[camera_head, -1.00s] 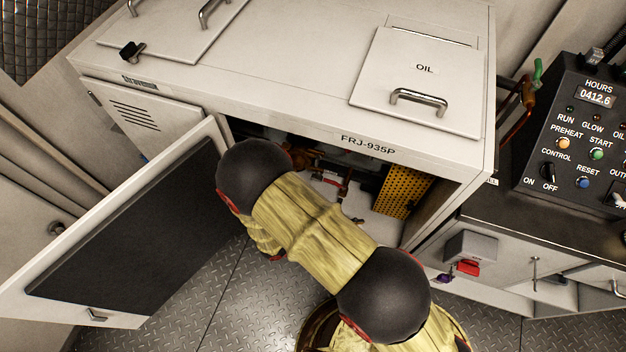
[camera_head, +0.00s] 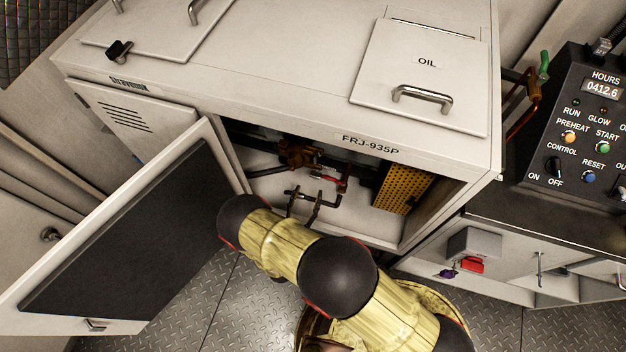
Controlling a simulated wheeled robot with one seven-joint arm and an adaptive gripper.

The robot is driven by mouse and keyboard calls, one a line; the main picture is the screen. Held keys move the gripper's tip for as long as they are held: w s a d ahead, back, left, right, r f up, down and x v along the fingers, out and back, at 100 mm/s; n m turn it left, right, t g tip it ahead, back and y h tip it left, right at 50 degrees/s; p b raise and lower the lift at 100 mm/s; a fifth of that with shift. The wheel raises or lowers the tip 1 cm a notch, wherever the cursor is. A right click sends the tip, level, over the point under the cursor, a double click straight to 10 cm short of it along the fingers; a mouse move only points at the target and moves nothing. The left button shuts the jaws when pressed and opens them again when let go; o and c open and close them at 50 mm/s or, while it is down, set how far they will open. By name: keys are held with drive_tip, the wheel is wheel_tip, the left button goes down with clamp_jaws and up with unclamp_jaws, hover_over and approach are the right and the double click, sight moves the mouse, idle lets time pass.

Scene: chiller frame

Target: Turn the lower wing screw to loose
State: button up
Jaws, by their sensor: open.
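My gripper (camera_head: 305,200) shows as two dark, thin fingers standing apart at the lower edge of the open cabinet bay. It is open, and nothing shows between the fingers. My yellow arm with dark joints hides the gripper's base and part of the bay's front edge. Inside the bay, behind the fingers, are a brown-orange fitting (camera_head: 297,155), a small red part (camera_head: 326,178) and a dark bent rod. I cannot tell for certain which part is the lower wing screw; it is too small or hidden. I cannot tell whether the fingers touch anything.
The cabinet door (camera_head: 125,235) stands open on the left. A yellow perforated guard (camera_head: 402,188) fills the bay's right side. The cabinet top overhangs the bay, with an OIL lid (camera_head: 420,75) on it. A control panel (camera_head: 585,130) stands at the right.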

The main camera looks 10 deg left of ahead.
sight(314, 177)
drive_tip(key=w, duration=0.2)
drive_tip(key=w+b, duration=0.1)
drive_tip(key=w, duration=0.3)
drive_tip(key=shift+w+d+b, duration=0.2)
drive_tip(key=shift+d+b, duration=0.1)
drive_tip(key=shift+c, duration=1)
drive_tip(key=c, duration=1)
